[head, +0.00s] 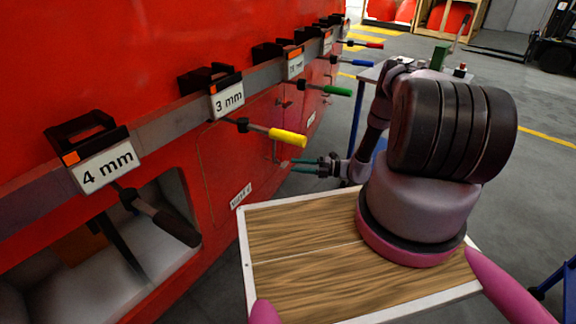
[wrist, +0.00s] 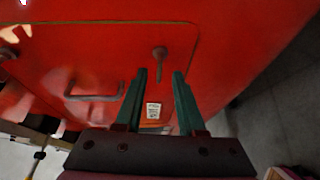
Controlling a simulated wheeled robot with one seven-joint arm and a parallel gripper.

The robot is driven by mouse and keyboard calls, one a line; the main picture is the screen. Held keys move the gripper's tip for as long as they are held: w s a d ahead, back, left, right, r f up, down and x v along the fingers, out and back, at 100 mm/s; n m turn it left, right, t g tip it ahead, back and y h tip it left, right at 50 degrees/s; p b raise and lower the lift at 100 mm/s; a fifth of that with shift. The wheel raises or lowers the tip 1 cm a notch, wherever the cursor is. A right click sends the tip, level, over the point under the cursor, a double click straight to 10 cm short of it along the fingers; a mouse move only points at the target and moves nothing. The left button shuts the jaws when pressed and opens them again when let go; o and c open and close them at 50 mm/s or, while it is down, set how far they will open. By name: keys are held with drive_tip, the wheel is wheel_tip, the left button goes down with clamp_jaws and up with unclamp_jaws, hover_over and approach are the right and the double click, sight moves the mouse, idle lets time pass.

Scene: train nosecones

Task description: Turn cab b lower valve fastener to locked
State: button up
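A small grey-brown fastener (wrist: 159,53) sits on a red hatch panel (wrist: 115,45) in the wrist view. Its short lever points down towards my gripper. My gripper (wrist: 159,74) is open and empty, with its green fingers pointing at the panel and the fastener just beyond and between the tips in the picture. Any contact cannot be made out. In the head view my gripper (head: 298,167) is beside the lower red side, its fingers apart. The fastener is too small there to make out clearly.
A bar handle (wrist: 95,97) and a white label (wrist: 154,110) are on the red side. In the head view, tools with yellow (head: 287,137) and green (head: 337,91) handles jut out above my gripper. A black-handled tool (head: 165,222) is nearer.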

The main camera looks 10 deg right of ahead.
drive_tip(key=v, duration=0.5)
drive_tip(key=shift+s+d, duration=0.1)
drive_tip(key=shift+d, duration=0.25)
